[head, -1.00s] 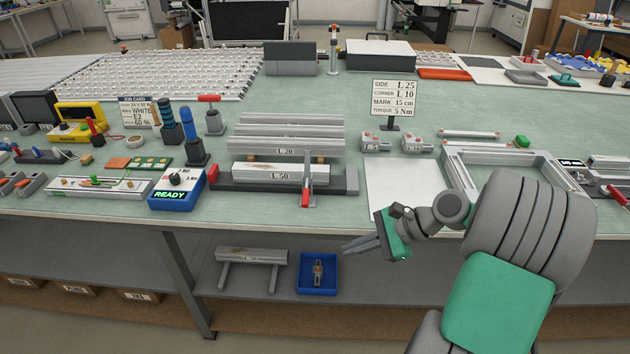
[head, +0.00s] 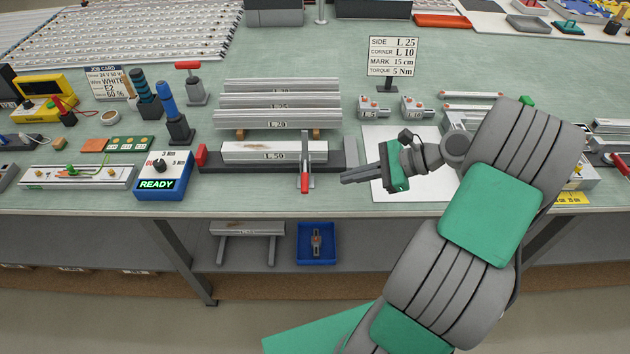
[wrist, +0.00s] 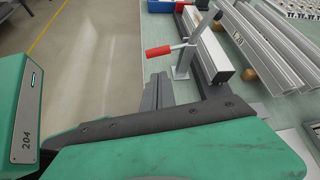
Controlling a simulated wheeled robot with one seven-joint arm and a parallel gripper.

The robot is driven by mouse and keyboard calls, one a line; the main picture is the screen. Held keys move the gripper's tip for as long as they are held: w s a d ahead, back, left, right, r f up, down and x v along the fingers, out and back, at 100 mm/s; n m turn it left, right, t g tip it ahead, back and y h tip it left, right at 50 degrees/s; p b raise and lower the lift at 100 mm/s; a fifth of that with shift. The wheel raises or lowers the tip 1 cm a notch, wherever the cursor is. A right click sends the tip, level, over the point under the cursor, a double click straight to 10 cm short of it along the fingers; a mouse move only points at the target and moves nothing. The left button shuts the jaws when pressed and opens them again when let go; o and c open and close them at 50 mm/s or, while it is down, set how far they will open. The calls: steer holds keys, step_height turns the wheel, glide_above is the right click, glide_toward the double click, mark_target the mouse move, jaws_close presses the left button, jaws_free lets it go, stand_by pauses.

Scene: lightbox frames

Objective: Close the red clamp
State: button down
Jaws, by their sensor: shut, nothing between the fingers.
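The red clamp has a red handle (head: 305,181) and a grey metal body. It stands at the front of the grey fixture holding the L 50 profile (head: 262,152). In the wrist view its handle (wrist: 164,50) sticks out toward the table's front, and its grey arm (wrist: 206,23) slants up above the profile with a dark tip. My gripper (head: 343,179) is to the right of the handle in the head view, near the table's front edge. Its fingers (wrist: 155,93) are together and empty, apart from the handle. Contact between clamp tip and profile is not seen.
The fixture's dark base (head: 337,157) ends in a grey block on the right and a red block (head: 202,155) on the left. A blue READY box (head: 163,178) stands left. Stacked profiles (head: 280,105) lie behind. A white sheet (head: 385,145) lies under my wrist.

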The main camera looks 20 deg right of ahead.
steer(key=x, duration=1)
